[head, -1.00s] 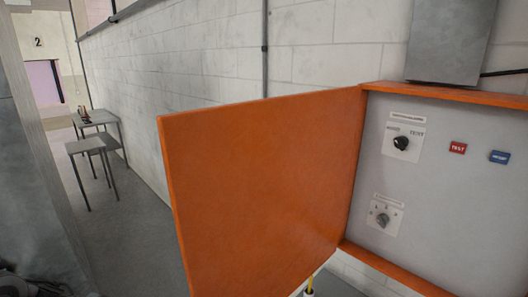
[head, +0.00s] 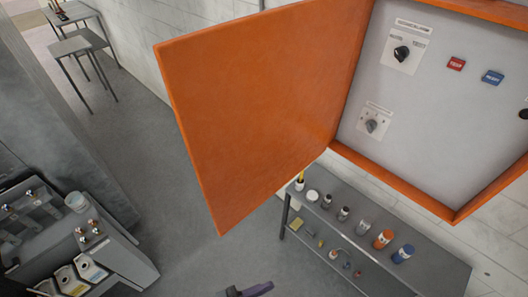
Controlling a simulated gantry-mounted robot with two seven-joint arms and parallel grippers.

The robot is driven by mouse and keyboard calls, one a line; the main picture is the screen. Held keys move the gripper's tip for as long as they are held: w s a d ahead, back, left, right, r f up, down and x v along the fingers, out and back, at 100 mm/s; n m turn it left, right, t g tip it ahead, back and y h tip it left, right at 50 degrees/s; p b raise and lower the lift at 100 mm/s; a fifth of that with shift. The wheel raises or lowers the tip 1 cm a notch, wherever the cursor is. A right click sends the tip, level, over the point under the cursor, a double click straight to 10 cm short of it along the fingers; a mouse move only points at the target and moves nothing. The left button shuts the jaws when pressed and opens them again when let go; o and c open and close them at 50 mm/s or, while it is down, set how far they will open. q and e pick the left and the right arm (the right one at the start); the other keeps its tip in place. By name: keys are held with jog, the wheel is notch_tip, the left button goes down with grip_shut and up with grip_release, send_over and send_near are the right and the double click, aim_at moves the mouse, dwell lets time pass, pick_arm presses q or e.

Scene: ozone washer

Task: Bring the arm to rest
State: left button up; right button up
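No gripper of mine shows clearly in the head view. A small dark and purple part (head: 247,290) pokes in at the bottom edge, left of the middle. It is cut off by the frame, and I cannot tell whether it belongs to one of my arms. An orange control cabinet (head: 449,214) is on the wall at the right, with its orange door (head: 262,105) swung wide open. Inside are a black knob (head: 402,53), a grey knob (head: 372,125), a red button (head: 456,64) and a blue button (head: 493,77).
A grey shelf bench (head: 440,268) with bottles and jars stands under the cabinet. Grey equipment (head: 125,262) with containers is at the lower left. Small tables (head: 70,46) stand at the upper left. The floor (head: 185,200) between is clear.

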pick_arm(q)
jog(key=w+a+f+n+t+y+p, duration=0.1)
jog(key=w+a+n+t+y, duration=0.1)
jog(key=a+n+y, duration=0.35)
jog(key=w+a+f+n+t+y+p, duration=0.1)
jog(key=w+a+f+n+y, duration=0.15)
jog(key=a+y, duration=0.6)
jog(key=s+a+f+n+g+y, duration=0.1)
jog(key=s+a+f+g+y, duration=0.1)
jog(key=s+a+g+y, duration=0.2)
jog(key=s+a+g, duration=0.2)
jog(key=s+a, duration=0.2)
jog(key=s, duration=0.1)
jog(key=shift+f+b, duration=0.3)
pick_arm(e)
notch_tip(320, 180, up, 2)
jog(key=shift+w+r, duration=0.1)
jog(key=shift+d, duration=0.1)
dwell(0.7)
